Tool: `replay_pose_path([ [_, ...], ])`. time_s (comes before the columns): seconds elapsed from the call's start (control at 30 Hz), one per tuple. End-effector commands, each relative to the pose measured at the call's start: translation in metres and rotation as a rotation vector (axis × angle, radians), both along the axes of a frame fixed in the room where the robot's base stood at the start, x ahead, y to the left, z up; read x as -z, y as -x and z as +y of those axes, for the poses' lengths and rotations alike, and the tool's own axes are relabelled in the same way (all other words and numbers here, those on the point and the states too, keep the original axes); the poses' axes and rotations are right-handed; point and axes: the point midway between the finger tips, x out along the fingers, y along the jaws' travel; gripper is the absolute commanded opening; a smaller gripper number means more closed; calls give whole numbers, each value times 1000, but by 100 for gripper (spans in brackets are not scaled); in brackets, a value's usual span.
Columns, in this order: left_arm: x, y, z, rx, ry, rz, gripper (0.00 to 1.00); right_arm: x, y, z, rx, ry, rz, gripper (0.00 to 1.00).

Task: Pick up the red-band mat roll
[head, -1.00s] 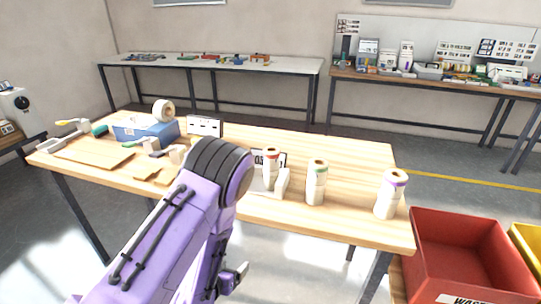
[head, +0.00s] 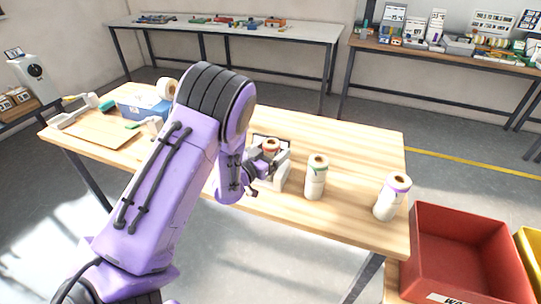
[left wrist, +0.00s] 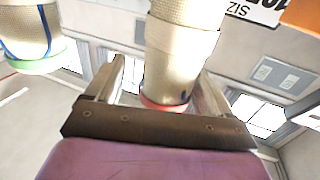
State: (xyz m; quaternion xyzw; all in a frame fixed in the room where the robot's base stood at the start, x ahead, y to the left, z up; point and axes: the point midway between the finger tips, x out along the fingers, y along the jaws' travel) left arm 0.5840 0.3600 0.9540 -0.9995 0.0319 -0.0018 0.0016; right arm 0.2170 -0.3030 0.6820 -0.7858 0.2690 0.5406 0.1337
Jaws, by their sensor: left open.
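The red-band mat roll (head: 271,146) stands upright near the table's front edge, its reddish top showing and its lower part largely hidden by my gripper. My left gripper (head: 264,165) is open at this roll. In the left wrist view, which looks upside down, the roll's pale body (left wrist: 182,45) and red band (left wrist: 160,104) lie between the two spread fingers of the left gripper (left wrist: 160,78). Whether the fingers touch it I cannot tell. My right gripper is not in view.
A green-band roll (head: 316,178) stands close to the right, also in the left wrist view (left wrist: 30,35). A purple-band roll (head: 392,197) stands at the right corner. A red bin (head: 462,250) is beyond the table's right end.

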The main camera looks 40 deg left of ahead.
Motion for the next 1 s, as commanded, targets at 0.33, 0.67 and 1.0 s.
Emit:
replay_pose_path([
  [0.33,1,-19,2,-6,1,2,82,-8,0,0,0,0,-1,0],
  [0.67,1,-19,2,-5,1,2,16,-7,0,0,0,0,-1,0],
  [1.0,-9,-8,3,-6,0,1,15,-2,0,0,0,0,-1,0],
])
